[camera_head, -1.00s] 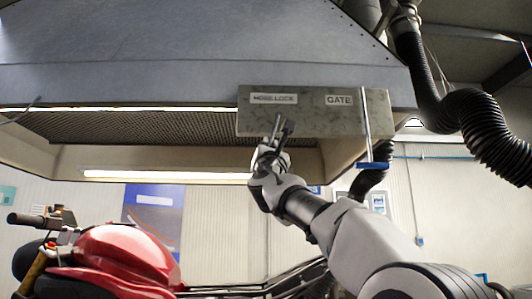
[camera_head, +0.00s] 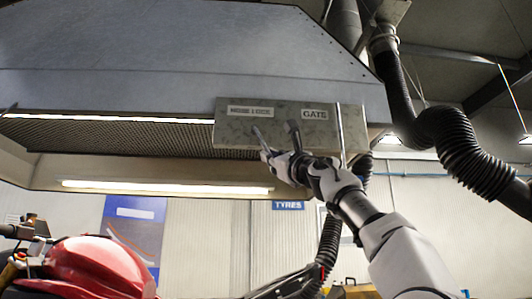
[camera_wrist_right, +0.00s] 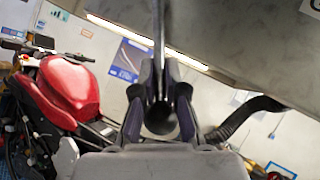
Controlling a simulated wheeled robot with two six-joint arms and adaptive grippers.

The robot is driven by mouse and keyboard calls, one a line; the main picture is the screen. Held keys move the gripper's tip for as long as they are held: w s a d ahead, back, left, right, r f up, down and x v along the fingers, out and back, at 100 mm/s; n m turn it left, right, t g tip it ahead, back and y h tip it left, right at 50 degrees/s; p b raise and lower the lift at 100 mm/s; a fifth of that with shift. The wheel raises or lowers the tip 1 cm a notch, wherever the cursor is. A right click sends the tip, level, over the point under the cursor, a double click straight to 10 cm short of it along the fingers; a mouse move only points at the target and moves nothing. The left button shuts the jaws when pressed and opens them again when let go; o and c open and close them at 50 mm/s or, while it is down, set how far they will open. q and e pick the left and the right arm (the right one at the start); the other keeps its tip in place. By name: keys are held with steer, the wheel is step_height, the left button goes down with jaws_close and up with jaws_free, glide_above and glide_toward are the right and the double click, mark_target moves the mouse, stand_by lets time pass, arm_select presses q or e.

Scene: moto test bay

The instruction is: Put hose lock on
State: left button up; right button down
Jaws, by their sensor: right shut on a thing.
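The grey metal panel (camera_head: 232,137) hangs under the hood edge, with a HOSE LOCK label (camera_head: 250,112) at left and a GATE label (camera_head: 315,114) at right. My right gripper (camera_head: 275,146) is at the panel's lower edge, below and between the labels. In the right wrist view it is shut on a thin metal lever (camera_wrist_right: 160,35) with a dark round end (camera_wrist_right: 160,117) between the fingers. I take this for the hose lock lever; its mounting is not clear. The gate rod (camera_head: 340,130) stands to the right; its lower end is hidden by my arm. My left gripper is not in view.
The hood (camera_head: 150,60) overhangs the bay. A black corrugated hose (camera_head: 465,150) hangs at right. A red motorcycle (camera_head: 95,265) stands at lower left, also in the right wrist view (camera_wrist_right: 70,85). Open air lies below the panel.

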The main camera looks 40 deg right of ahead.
steer(key=shift+d+n+y, duration=0.15)
steer(key=shift+n+y, duration=0.25)
steer(key=shift+n, duration=0.1)
steer(key=shift+f, duration=0.1)
steer(key=c, duration=1.3)
jaws_free()
steer(key=shift+o, duration=0.5)
steer(key=shift+w+d, duration=0.2)
steer(key=shift+d, duration=0.05)
steer(key=shift+s+a, duration=0.15)
